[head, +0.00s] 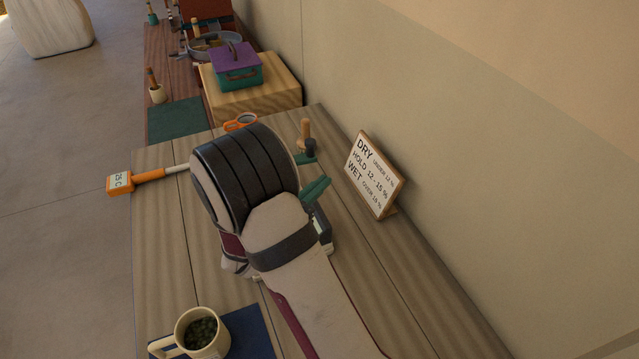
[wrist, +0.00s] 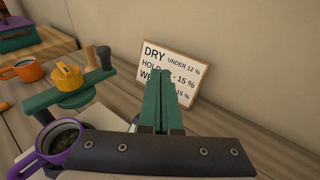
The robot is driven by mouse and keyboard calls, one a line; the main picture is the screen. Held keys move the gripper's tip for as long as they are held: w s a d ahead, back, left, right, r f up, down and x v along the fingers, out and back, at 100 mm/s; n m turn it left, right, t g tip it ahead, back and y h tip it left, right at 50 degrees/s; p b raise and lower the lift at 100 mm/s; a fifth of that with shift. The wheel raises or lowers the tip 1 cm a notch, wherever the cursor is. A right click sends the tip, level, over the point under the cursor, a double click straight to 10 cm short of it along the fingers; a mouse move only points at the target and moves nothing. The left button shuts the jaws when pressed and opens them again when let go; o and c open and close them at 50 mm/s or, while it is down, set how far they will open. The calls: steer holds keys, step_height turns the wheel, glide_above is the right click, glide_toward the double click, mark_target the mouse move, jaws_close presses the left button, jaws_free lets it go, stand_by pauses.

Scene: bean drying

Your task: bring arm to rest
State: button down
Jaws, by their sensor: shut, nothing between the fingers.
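My gripper (wrist: 161,86) shows in the wrist view as two green fingers pressed together, with nothing between them. It is in front of the lettered sign (wrist: 190,65), covering part of its text. In the head view my arm spans the middle of the bench, and green fingertips (head: 316,190) show just right of it. The sign (head: 373,175) stands upright by the wall, apart from the arm as far as I can tell.
A green-armed device with a yellow knob (wrist: 68,78), a purple mug (wrist: 42,158) and an orange cup (wrist: 28,70) are left of my fingers. Bare wood (head: 400,290) lies front right.

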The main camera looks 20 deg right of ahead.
steer(key=s+d+r+m+g+y, duration=0.25)
steer(key=s+m+g, duration=0.35)
steer(key=s+m, duration=0.4)
steer(key=s+d+r+m+g+y, duration=0.1)
steer(key=s+r+m+g, duration=0.3)
steer(key=s+m, duration=0.55)
steer(key=s+a+m+y, duration=0.5)
steer(key=a, duration=0.3)
steer(key=s+a+f+m+y, duration=0.1)
steer(key=s+a+m+y, duration=0.5)
steer(key=a, duration=0.3)
steer(key=shift+a+f+t, duration=0.25)
steer(key=shift+t, duration=0.15)
